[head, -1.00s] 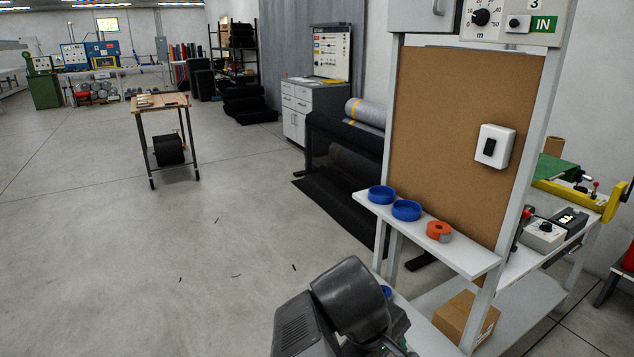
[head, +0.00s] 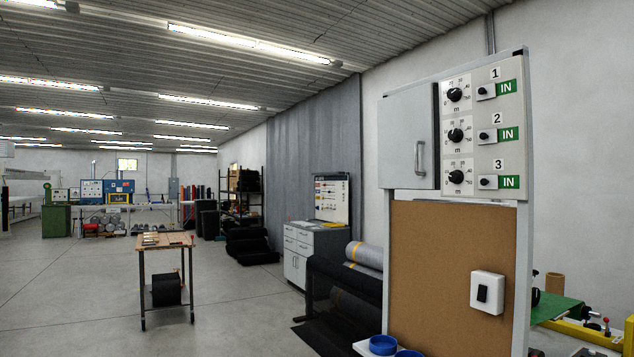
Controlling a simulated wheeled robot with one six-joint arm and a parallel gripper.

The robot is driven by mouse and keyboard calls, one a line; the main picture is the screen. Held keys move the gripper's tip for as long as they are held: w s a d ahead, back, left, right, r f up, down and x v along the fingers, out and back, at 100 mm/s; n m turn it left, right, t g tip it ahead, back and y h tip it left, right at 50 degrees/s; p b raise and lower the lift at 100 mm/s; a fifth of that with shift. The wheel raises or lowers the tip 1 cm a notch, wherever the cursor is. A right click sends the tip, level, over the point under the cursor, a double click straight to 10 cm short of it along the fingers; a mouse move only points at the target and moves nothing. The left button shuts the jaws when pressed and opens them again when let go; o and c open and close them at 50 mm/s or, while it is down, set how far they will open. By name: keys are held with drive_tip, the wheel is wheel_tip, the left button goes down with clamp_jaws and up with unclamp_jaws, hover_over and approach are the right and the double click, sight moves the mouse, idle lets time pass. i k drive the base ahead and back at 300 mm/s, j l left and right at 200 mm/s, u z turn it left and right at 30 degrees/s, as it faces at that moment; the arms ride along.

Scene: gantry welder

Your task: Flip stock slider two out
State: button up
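The control panel (head: 480,125) stands at the upper right in the head view, with rows numbered 1, 2 and 3. Each row has a round dial and a small black slider knob beside a green IN label. Slider two (head: 486,135) is in the middle row, and its green label (head: 508,134) reads IN. Sliders one (head: 486,90) and three (head: 486,182) also have IN showing. My gripper is not in this view.
A grey cabinet door with a handle (head: 419,158) is left of the dials. Below is a brown board (head: 440,270) with a white switch box (head: 487,292). A wooden-topped cart (head: 166,241) stands on the open floor at left.

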sight(489, 136)
drive_tip(key=z, duration=1.15)
